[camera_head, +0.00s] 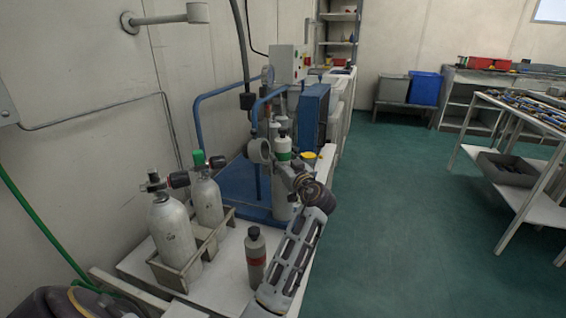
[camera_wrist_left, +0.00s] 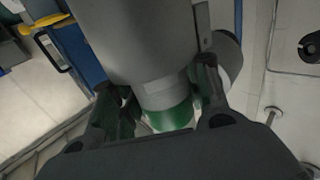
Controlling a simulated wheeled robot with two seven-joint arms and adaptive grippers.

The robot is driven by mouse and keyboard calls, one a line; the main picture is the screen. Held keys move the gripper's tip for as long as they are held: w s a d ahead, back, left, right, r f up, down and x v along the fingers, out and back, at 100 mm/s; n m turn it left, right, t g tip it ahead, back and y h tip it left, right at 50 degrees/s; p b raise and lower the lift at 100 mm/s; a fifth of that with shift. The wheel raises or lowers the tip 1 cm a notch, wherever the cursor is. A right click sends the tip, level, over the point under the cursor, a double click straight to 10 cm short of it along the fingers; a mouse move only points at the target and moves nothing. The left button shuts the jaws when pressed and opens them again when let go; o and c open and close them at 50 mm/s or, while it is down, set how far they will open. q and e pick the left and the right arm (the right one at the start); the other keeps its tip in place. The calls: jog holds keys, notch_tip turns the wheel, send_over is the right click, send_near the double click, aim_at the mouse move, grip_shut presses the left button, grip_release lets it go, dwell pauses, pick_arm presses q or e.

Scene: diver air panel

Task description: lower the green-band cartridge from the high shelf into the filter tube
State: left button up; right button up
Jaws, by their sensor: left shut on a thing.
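In the left wrist view, the green band (camera_wrist_left: 172,118) shows between the two fingers (camera_wrist_left: 160,95). A wide grey cylinder, which looks like the filter tube (camera_head: 282,202), stands directly below the gripper. In the wrist view the tube (camera_wrist_left: 140,40) fills the upper middle, lined up closely with the cartridge's pale end. I cannot tell whether that end is inside the mouth. My right gripper is out of view.
A red-band cartridge (camera_head: 256,258) stands on the white bench (camera_head: 222,280). Two grey cylinders (camera_head: 172,228) stand in a rack to its left. Blue pipes (camera_head: 222,92) and a blue unit (camera_head: 314,115) are close behind the gripper. A yellow cap (camera_head: 309,155) lies beside it.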

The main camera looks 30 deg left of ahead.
pick_arm(q)
jog(key=shift+f, duration=0.35)
